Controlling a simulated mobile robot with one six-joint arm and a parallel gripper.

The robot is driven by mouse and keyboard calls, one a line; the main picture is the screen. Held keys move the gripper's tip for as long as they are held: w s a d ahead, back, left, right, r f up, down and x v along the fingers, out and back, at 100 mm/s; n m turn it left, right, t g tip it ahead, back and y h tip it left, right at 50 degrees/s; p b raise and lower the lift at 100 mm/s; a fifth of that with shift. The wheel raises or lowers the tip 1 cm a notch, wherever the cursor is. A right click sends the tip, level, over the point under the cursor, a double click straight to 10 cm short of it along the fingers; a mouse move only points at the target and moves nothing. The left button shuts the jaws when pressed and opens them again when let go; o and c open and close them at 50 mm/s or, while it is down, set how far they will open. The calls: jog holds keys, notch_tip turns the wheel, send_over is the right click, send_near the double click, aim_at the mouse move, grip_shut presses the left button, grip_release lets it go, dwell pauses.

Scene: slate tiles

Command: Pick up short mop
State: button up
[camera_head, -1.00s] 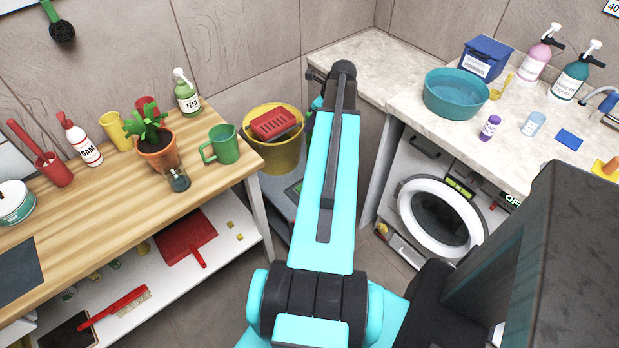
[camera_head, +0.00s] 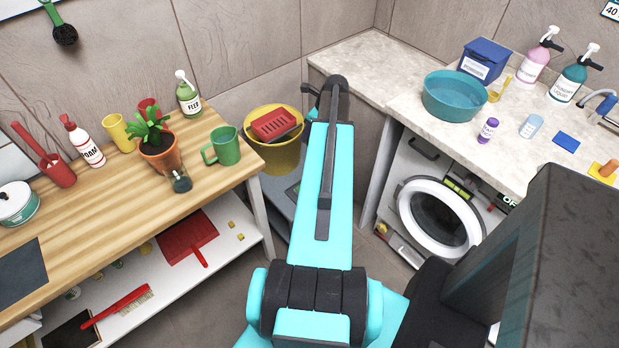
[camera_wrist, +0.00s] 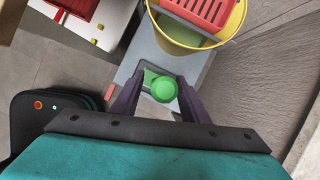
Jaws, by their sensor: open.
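In the wrist view a green round-topped thing (camera_wrist: 163,89) shows between the fingers of my gripper (camera_wrist: 160,78), above a grey surface (camera_wrist: 150,45). It may be the end of the short mop seen from above; its full shape is hidden. My gripper is open, with one dark finger on each side of the green thing. I cannot tell whether either finger touches it. In the head view my own arm hides the gripper and whatever is between its fingers.
A yellow bucket (camera_head: 284,155) with a red slotted piece (camera_head: 273,125) stands close beyond my gripper. A wooden bench (camera_head: 100,212) is on the left. A washing machine (camera_head: 400,165) and a pale counter (camera_head: 400,75) are on the right.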

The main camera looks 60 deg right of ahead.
jog(key=shift+f, duration=0.1)
dwell(0.5)
grip_shut()
jog(key=shift+r, duration=0.2)
jog(key=shift+r+b, duration=0.6)
jog(key=shift+r, duration=0.95)
jog(key=s+a+r, duration=0.1)
jog(key=s+a, duration=0.7)
jog(key=s, duration=0.2)
jog(key=shift+s+a+r+b, duration=0.2)
jog(key=shift+s+r+b, duration=0.1)
jog(key=shift+r, duration=0.05)
